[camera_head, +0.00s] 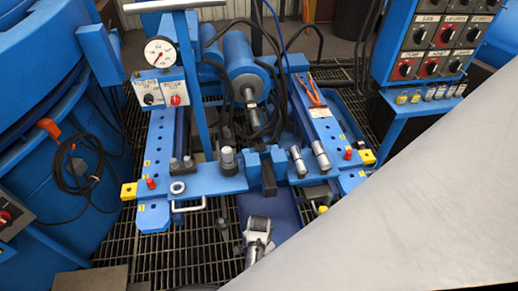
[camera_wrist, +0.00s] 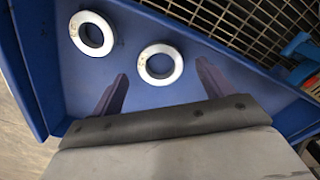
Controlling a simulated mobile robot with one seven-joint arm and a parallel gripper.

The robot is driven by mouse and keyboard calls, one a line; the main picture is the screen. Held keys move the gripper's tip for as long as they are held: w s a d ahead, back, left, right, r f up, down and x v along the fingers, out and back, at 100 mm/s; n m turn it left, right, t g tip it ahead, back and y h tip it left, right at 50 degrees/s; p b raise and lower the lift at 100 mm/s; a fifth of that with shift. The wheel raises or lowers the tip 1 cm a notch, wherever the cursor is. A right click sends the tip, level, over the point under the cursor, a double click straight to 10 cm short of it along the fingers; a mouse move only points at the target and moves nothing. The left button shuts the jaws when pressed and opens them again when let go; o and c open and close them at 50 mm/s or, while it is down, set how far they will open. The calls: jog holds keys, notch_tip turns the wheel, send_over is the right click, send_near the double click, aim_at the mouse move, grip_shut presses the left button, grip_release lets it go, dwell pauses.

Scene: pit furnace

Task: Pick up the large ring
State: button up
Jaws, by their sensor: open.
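Two flat silver metal rings lie in a blue tray (camera_wrist: 35,85) in the wrist view. One ring (camera_wrist: 92,53) is at the upper left and the other ring (camera_wrist: 160,82) is at the centre. They look nearly equal in size, so I cannot tell which is the large one. My gripper (camera_wrist: 162,68) is open and empty. Its two dark fingers point toward the centre ring, which appears in line with the gap between their tips; the height between them is unclear. My gripper is not visible there.
The tray has a raised rim, with metal grating (camera_wrist: 255,25) beyond it. A blue and an orange item (camera_wrist: 302,50) are at the right. In the head view stand a gauge (camera_head: 160,52), a switch panel (camera_head: 440,40) and blue machinery. A large grey surface covers the lower right.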

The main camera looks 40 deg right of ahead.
jog(key=shift+f, duration=1.1)
jog(key=c, duration=1.2)
jog(key=shift+r, duration=0.15)
notch_tip(320, 180, up, 20)
jog(key=shift+f, duration=0.1)
